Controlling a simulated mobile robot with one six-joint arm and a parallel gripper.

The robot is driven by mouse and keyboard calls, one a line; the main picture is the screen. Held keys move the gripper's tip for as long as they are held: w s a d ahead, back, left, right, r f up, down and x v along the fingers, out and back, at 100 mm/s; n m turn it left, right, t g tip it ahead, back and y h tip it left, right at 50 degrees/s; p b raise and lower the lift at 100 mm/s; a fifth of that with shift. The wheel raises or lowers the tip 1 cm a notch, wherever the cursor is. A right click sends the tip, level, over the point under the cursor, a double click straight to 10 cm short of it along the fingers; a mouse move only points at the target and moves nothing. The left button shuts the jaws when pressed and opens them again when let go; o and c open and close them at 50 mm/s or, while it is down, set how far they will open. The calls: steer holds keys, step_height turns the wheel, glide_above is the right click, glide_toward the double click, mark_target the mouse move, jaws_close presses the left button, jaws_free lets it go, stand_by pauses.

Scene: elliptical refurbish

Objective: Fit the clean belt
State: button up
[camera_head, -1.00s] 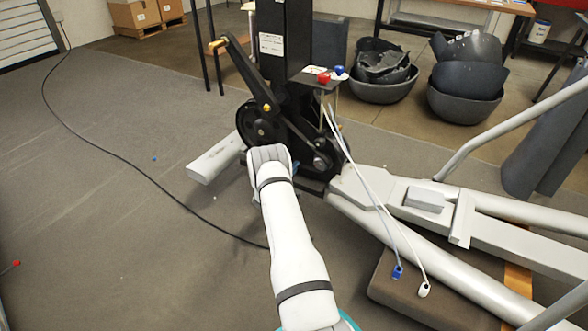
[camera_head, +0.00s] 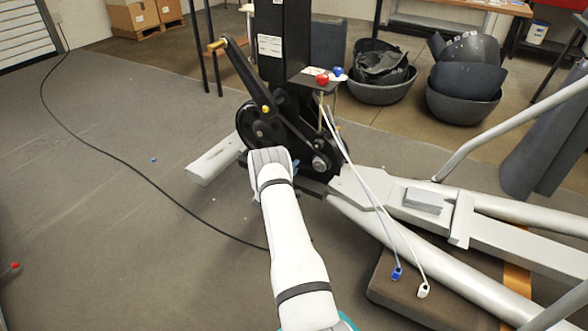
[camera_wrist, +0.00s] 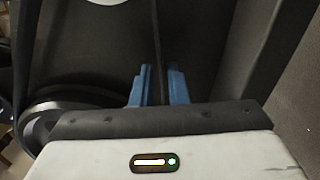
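The elliptical's drive housing and flywheel side (camera_head: 262,128) stand at centre in the head view, with a small round pulley (camera_head: 320,163) low on the right. My gripper is mostly hidden behind my white wrist there. In the wrist view its two blue fingers (camera_wrist: 158,88) are close together on either side of a thin dark strip, which looks like the belt (camera_wrist: 157,45). The strip runs up from between the fingers. A large dark wheel with a rounded rim (camera_wrist: 70,105) shows at the left of the wrist view. Whether the belt sits on any pulley is hidden.
A crank arm (camera_head: 247,75) juts up left of the housing. White and blue cables (camera_head: 375,200) hang toward a brown pad (camera_head: 405,290). The machine's grey frame (camera_head: 430,210) fills the right. A black cord (camera_head: 150,180) crosses the open floor at left.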

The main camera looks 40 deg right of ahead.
steer(key=shift+o, duration=1.4)
steer(key=shift+a, duration=0.1)
steer(key=p+v, duration=0.3)
steer(key=v, duration=0.4)
steer(key=shift+s+a, duration=0.2)
steer(key=shift+a, duration=0.15)
